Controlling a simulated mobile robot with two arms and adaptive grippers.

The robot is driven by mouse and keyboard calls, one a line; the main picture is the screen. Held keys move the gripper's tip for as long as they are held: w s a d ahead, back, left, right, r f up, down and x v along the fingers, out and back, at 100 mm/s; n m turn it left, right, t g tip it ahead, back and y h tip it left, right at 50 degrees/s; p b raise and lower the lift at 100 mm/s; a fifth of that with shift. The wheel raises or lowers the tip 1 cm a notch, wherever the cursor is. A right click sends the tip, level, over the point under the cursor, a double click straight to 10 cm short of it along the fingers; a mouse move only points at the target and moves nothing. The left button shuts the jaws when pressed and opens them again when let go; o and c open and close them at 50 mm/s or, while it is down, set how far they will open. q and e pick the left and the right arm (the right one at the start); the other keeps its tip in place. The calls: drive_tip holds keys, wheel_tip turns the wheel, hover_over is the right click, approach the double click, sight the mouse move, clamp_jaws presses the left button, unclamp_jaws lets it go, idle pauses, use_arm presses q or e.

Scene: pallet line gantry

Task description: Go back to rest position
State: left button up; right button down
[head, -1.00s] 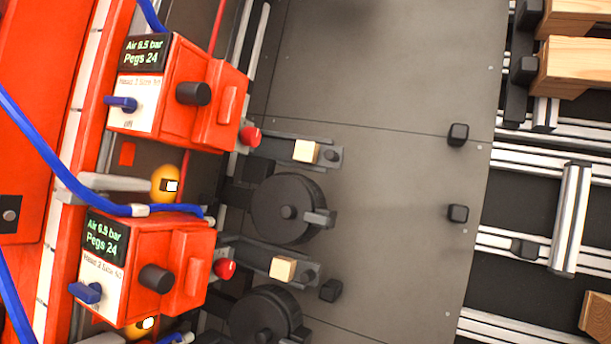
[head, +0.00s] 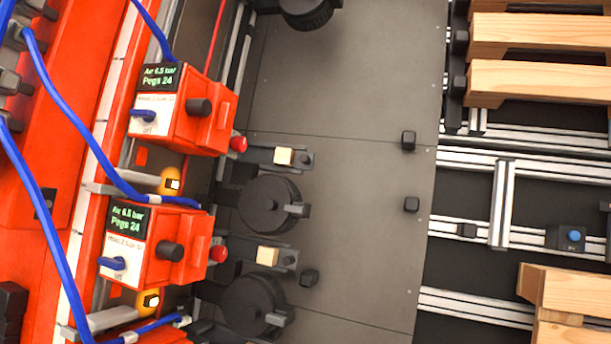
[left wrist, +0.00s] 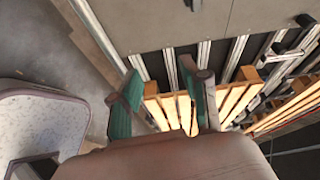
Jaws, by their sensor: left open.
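My left gripper (left wrist: 165,95) shows in the left wrist view, with its two green-padded fingers spread apart and nothing between them. Beyond the fingers, lower down, lies a wooden pallet (left wrist: 180,110); the gripper is apart from it. Neither gripper shows in the head view, and my right gripper is in no view.
Two red machine boxes (head: 181,112) (head: 152,245) with blue hoses (head: 70,117) stand along the left. A grey plate (head: 350,80) with small black blocks (head: 408,140) fills the middle. Wooden pallets (head: 545,82) and metal rails (head: 502,205) are at the right.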

use_arm(q)
drive_tip(key=s+a+f+n+g+y, duration=0.1)
drive_tip(key=s+a+f+n+y, duration=0.1)
drive_tip(key=a+f+n+y, duration=0.5)
drive_tip(key=s+a+f+n, duration=0.15)
drive_tip(key=f+n, duration=0.35)
drive_tip(key=f, duration=0.6)
drive_tip(key=s+d+f+n+g, duration=0.2)
drive_tip(key=s+f+n, duration=0.1)
drive_tip(key=s, duration=0.4)
drive_tip(key=s+d+f+n+g+y, duration=0.1)
drive_tip(key=s+d+f+n+g, duration=0.1)
drive_tip(key=s+f, duration=0.3)
drive_tip(key=s+d+f+n+g+y, duration=0.1)
drive_tip(key=s+d+f+n+g, duration=0.2)
drive_tip(key=s, duration=0.6)
drive_tip(key=shift+s+d+f+n, duration=0.35)
drive_tip(key=shift+d+f+n, duration=0.1)
drive_tip(key=shift+f+n, duration=0.15)
